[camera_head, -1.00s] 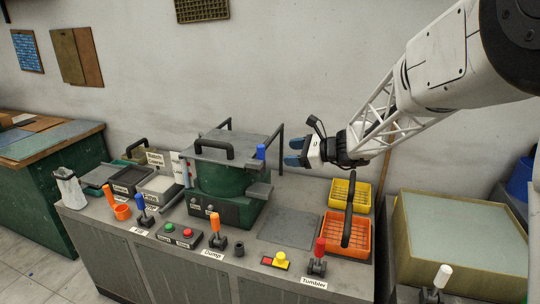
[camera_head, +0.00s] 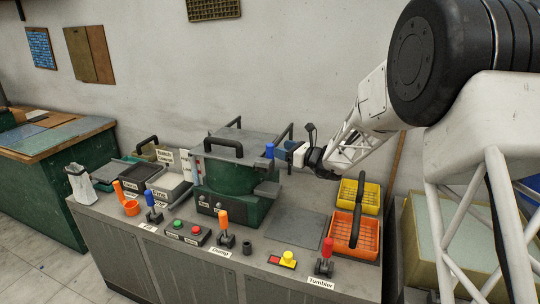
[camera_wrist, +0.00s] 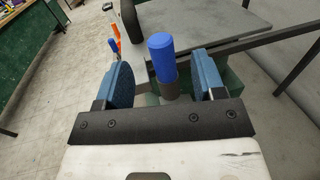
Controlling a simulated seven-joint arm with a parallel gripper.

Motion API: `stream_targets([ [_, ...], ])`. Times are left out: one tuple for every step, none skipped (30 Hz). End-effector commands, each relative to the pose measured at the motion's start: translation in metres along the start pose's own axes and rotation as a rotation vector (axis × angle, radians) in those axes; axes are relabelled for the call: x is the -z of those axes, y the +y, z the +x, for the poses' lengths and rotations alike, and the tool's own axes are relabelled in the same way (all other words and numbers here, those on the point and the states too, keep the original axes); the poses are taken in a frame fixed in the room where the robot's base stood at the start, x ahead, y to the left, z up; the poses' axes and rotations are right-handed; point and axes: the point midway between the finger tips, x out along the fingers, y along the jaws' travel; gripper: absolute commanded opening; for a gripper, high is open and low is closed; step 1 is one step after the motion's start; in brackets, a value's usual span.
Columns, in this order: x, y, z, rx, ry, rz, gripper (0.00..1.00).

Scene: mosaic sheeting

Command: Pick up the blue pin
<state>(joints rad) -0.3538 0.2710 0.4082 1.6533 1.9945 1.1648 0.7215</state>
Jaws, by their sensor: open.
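The blue pin (camera_head: 270,150) stands upright at the right side of the green machine (camera_head: 228,180), by the edge of its grey lid. In the wrist view the blue pin (camera_wrist: 161,52) shows between my two blue finger pads, with a dark collar below it. My gripper (camera_head: 279,152) is open, just right of the pin in the head view. It also shows in the wrist view (camera_wrist: 163,78), with a gap on each side of the pin. I cannot tell how deep the pin sits between the fingers.
The grey lid (camera_head: 245,145) has black handles and bars close to the pin. A blue lever (camera_head: 150,200), an orange lever (camera_head: 223,218) and a red lever (camera_head: 326,250) stand along the bench front. Yellow (camera_head: 372,192) and orange (camera_head: 367,238) baskets sit below the arm.

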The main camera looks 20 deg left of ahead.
Motion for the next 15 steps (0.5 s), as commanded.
stream_targets([
  [0.0,0.0,0.001,0.0,0.0,0.0,0.63],
  [0.0,0.0,0.002,0.0,0.0,0.0,0.63],
  [0.0,0.0,0.004,-0.001,0.0,0.0,0.63],
  [0.0,0.0,0.006,-0.001,0.001,0.0,0.63],
  [0.001,0.0,0.008,-0.001,0.001,0.0,0.63],
  [0.001,0.0,0.011,-0.001,0.001,-0.001,0.63],
  [0.001,0.0,0.014,-0.001,0.001,-0.001,0.63],
  [0.0,0.0,0.016,-0.001,0.001,-0.001,0.63],
  [0.0,0.0,0.019,-0.001,0.001,-0.001,0.63],
  [0.0,0.0,0.021,-0.001,0.001,-0.001,0.63],
  [0.0,0.0,0.023,-0.001,0.0,-0.001,0.63],
  [0.0,0.0,0.025,-0.001,0.0,-0.001,0.63],
  [0.0,0.0,0.025,-0.001,0.0,-0.001,0.63],
  [0.0,0.0,0.026,-0.001,0.0,-0.002,0.63],
  [0.0,0.0,0.026,-0.001,0.0,-0.001,0.63],
])
